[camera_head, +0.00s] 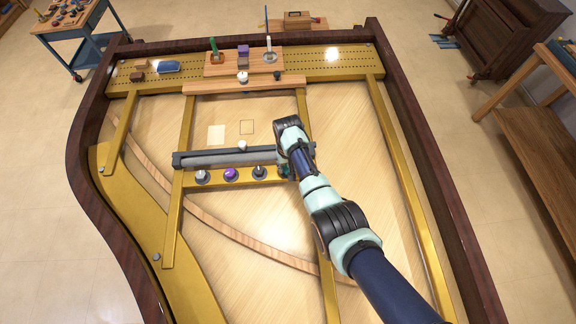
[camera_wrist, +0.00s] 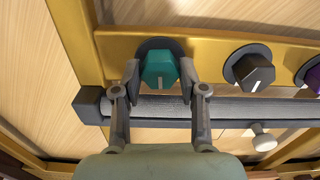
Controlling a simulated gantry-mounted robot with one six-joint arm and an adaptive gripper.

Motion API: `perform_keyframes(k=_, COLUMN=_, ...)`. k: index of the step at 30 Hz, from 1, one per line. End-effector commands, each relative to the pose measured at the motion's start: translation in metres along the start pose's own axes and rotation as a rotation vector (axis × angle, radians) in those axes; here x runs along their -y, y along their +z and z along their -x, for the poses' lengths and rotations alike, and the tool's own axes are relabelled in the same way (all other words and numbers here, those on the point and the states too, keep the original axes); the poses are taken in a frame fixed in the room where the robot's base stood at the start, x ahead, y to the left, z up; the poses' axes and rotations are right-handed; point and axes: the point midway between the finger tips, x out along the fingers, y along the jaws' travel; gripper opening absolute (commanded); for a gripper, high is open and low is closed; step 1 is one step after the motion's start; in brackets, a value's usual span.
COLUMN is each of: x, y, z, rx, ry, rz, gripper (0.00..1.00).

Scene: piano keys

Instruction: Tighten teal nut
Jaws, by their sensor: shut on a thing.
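The teal nut (camera_wrist: 160,69) is a faceted knob with a pale line on its face, seated on a dark round base on the gold rail (camera_wrist: 220,45). My gripper (camera_wrist: 160,78) is around it in the wrist view, with one finger on each side, shut on the nut.
A black knob (camera_wrist: 254,72) sits beside the teal nut; a purple knob (camera_head: 231,174) and a white-grey knob (camera_head: 202,176) stand further along. A grey roller bar (camera_head: 215,159) runs alongside the rail. A wooden rack (camera_head: 245,64) with tools stands at the far end.

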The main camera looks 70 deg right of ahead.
Motion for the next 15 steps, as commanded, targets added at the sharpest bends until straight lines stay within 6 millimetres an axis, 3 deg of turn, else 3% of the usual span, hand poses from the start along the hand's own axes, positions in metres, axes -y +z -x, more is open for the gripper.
perform_keyframes(k=1, x=0.0001, y=-0.0008, z=0.0015, rx=-0.002, ry=0.000, rz=0.000, gripper=0.07)
perform_keyframes(k=2, x=0.0001, y=-0.0008, z=0.0015, rx=-0.002, ry=0.000, rz=0.000, gripper=0.45)
perform_keyframes(k=3, x=0.0001, y=-0.0008, z=0.0015, rx=-0.001, ry=0.000, rz=0.000, gripper=0.52)
perform_keyframes(k=15, x=0.0002, y=-0.0011, z=0.0090, rx=-0.003, ry=-0.001, rz=0.001, gripper=0.53)
